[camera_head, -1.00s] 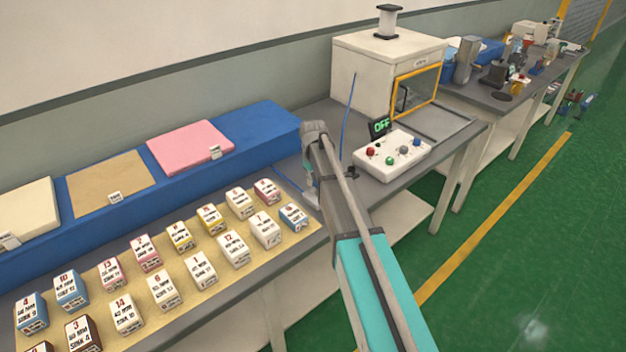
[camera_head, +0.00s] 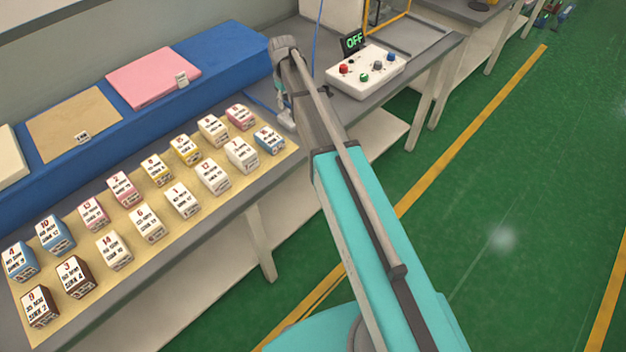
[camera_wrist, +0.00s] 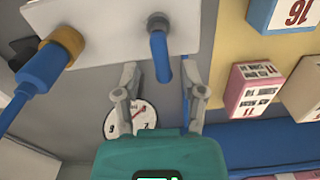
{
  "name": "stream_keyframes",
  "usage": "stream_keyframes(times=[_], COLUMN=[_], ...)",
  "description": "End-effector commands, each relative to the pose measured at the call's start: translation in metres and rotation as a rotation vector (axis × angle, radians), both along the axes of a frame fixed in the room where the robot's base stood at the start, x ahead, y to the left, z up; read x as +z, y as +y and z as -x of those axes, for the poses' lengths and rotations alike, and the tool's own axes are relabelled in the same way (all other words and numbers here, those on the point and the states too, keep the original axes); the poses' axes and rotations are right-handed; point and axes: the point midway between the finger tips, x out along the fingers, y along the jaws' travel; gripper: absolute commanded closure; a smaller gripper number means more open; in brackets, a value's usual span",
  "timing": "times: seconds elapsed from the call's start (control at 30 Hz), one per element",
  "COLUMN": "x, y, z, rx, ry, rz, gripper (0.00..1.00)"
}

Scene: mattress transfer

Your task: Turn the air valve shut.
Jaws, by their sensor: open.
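In the wrist view a white plate (camera_wrist: 105,30) carries a bent blue piece (camera_wrist: 160,58), which looks like the valve's handle; I cannot be sure. My gripper (camera_wrist: 160,82) is open, with one finger on each side of the lower end of this piece in the picture. I cannot tell whether either finger touches it. A round dial gauge (camera_wrist: 122,122) with a red needle is partly hidden behind the left finger. In the head view my gripper (camera_head: 284,106) hangs at the table's back, small and partly hidden by my arm.
A blue hose (camera_wrist: 38,75) with a yellow collar (camera_wrist: 62,42) joins the plate at left. Numbered boxes (camera_head: 182,200) stand on a tan mat, near a long blue block (camera_head: 215,62). A white button box (camera_head: 385,72) and a green "OFF" display (camera_head: 354,42) stand right of my gripper.

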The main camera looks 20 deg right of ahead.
Motion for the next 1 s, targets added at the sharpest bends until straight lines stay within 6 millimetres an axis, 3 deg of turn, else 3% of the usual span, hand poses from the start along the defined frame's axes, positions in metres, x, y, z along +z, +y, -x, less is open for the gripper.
stream_keyframes(times=[1.0], x=[0.000], y=[-0.018], z=[-0.002], rx=[-0.672], ry=[0.000], rz=[0.000], gripper=[0.47])
